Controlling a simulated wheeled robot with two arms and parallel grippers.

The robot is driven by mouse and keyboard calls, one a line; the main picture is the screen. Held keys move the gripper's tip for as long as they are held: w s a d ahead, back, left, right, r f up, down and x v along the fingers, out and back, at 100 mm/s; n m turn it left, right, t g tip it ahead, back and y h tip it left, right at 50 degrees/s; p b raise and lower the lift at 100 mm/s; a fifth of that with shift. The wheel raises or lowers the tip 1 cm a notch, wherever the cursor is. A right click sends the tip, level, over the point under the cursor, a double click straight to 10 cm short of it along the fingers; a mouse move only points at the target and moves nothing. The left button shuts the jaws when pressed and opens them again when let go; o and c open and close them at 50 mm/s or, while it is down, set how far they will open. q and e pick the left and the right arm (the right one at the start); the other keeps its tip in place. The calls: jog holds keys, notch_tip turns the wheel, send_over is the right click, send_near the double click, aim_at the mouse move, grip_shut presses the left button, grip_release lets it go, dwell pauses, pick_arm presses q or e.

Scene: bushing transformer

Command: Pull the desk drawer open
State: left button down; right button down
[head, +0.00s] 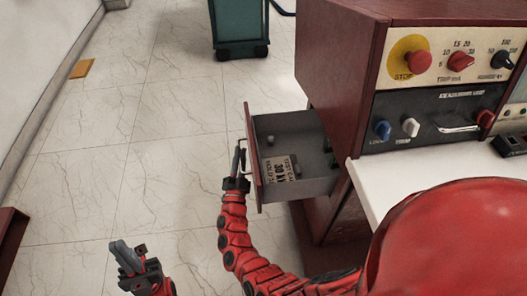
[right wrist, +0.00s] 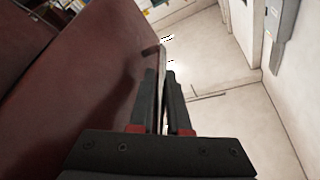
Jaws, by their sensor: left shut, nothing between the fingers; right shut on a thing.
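The desk drawer (head: 310,186) is pulled out from the dark red desk (head: 318,70), with its grey inside showing in the head view. Its red-brown front (head: 253,150) faces left; it also fills the left of the right wrist view (right wrist: 95,75). My right gripper (head: 238,163) is at the drawer front, shut on the metal handle (right wrist: 162,57). The fingers (right wrist: 165,92) hide part of the handle. My left gripper (head: 124,250) is shut and empty, low at the left, apart from the drawer.
A plate with printed text (head: 282,170) and a small grey part (head: 270,140) lie in the drawer. A control panel (head: 440,70) stands on the desk above the white top (head: 420,165). A green wheeled cabinet (head: 238,22) stands at the back.

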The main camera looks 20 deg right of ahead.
jog(key=w+a+b, duration=0.1)
jog(key=a, duration=0.6)
jog(key=shift+w+a, duration=0.2)
jog(key=shift+w, duration=0.2)
jog(key=c, duration=1.2)
grip_release()
jog(key=shift+o, duration=0.2)
jog(key=v, duration=1.7)
jog(key=shift+f, duration=0.2)
jog(key=shift+s, duration=0.1)
